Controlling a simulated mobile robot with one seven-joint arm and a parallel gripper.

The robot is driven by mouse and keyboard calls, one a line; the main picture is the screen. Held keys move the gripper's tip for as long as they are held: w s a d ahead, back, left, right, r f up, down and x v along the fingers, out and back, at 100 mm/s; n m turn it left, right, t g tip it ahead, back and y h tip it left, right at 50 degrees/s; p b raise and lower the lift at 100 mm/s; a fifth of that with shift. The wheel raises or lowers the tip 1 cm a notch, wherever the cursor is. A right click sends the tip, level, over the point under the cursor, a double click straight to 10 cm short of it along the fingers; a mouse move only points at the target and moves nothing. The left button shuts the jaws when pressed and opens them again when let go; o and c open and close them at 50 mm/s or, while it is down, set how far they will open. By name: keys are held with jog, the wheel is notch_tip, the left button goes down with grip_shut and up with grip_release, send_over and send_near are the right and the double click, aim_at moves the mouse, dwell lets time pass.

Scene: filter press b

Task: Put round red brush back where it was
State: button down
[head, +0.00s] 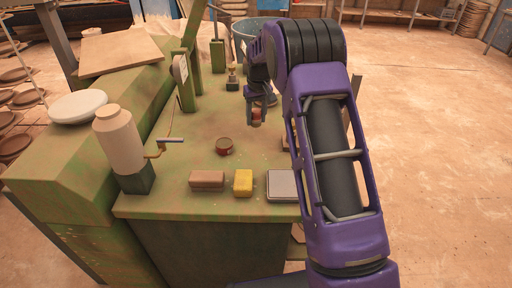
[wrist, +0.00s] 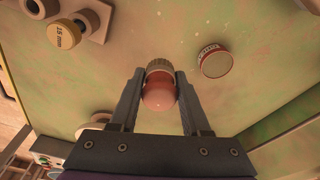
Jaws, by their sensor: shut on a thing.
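The round red brush (wrist: 159,97) is between the fingers of my gripper (wrist: 158,105) in the wrist view. Its rounded red end faces the camera and a tan, ridged, bristle-like ring shows at its far end. In the head view, my gripper (head: 257,112) points down over the green bench top (head: 195,160), shut on the brush (head: 257,114), which shows as a small reddish piece. I cannot tell whether the brush touches the bench. Its lower end is partly hidden by my fingers.
A red tin (head: 224,146) stands left of my gripper. A brown block (head: 207,180), a yellow block (head: 243,183) and a grey box (head: 281,186) line the front edge. A pale cylinder with a crank (head: 119,140) stands left. My arm hides the bench's right side.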

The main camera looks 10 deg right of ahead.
aim_at(258, 115)
notch_tip(258, 115, down, 10)
jog(key=shift+r+b, duration=0.15)
jog(key=shift+b, duration=0.3)
jog(key=shift+c, duration=1.8)
grip_release()
jog(key=r, duration=0.4)
jog(key=s+r, duration=0.1)
jog(key=r, duration=0.3)
jog(key=r+p, duration=0.1)
jog(key=r, duration=0.3)
jog(key=shift+s+d+r, duration=0.1)
jog(key=shift+s+d, duration=0.05)
jog(key=shift+s, duration=0.25)
